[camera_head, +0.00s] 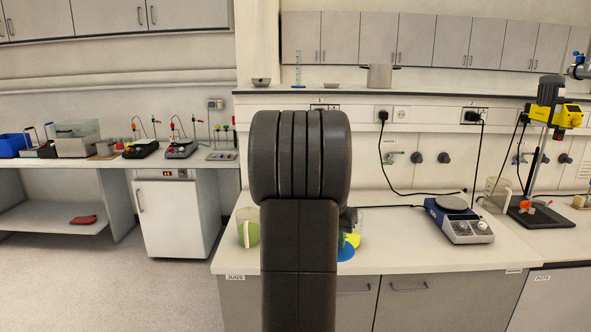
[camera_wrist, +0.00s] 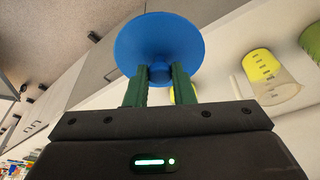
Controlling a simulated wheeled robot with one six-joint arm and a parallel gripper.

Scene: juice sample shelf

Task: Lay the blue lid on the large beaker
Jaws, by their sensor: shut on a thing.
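My gripper (camera_wrist: 159,80) is shut on the blue lid (camera_wrist: 157,35), with its green fingers on either side of the lid's small knob. The lid's round disc spreads out beyond the fingertips. In the head view a piece of the blue lid (camera_head: 346,252) shows just right of my arm, over the bench's front. I cannot tell which is the large beaker. My arm hides my gripper in the head view.
A green jug (camera_head: 248,228) stands left of my arm on the white bench (camera_head: 400,255). A blue hotplate (camera_head: 459,220) stands to the right, beyond some free bench. A clear jug (camera_head: 495,193) and a stand with a yellow stirrer (camera_head: 552,112) are farther right.

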